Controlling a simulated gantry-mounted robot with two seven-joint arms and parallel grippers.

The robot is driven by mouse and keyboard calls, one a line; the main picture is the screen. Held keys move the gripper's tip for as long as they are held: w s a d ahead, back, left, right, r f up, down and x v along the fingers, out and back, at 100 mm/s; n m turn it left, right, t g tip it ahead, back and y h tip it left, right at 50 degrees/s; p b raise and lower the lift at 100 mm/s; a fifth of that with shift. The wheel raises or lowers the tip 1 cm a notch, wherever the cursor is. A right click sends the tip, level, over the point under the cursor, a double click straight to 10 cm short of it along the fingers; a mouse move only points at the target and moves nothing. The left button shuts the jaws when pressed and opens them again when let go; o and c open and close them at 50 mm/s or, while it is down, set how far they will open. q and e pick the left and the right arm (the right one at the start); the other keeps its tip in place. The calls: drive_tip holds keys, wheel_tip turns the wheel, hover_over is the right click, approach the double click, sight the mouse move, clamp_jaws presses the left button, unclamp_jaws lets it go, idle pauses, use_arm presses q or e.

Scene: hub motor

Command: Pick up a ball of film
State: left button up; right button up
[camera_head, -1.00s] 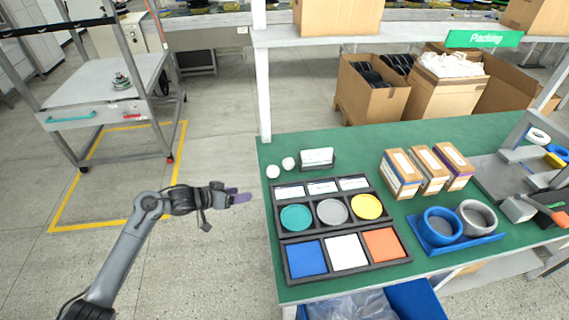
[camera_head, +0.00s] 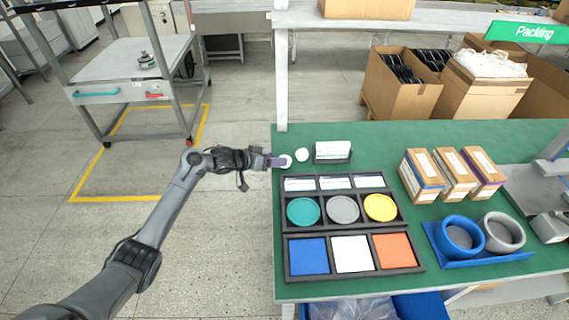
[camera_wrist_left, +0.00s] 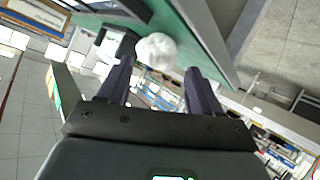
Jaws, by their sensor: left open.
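The nearer-left ball (camera_head: 287,160) is at the tips of my left gripper (camera_head: 279,162). The other ball (camera_head: 302,155) lies just to its right. In the left wrist view, one white crumpled ball (camera_wrist_left: 156,50) sits ahead of and between the two dark fingers of my left gripper (camera_wrist_left: 158,80). The fingers are spread apart and the ball is near their tips. I cannot tell whether a finger touches it. My right gripper is not in view.
A small card holder (camera_head: 332,152) stands right of the balls. A black tray (camera_head: 345,224) with coloured discs and squares lies in front. Small boxes (camera_head: 452,172) and blue and grey rings (camera_head: 460,236) are further right. A white shelf post (camera_head: 281,80) rises behind the balls.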

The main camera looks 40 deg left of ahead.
use_arm(q)
drive_tip(key=shift+b+x, duration=0.55)
drive_tip(key=shift+x, duration=1.3)
drive_tip(key=shift+r, duration=0.1)
drive_tip(key=c, duration=0.8)
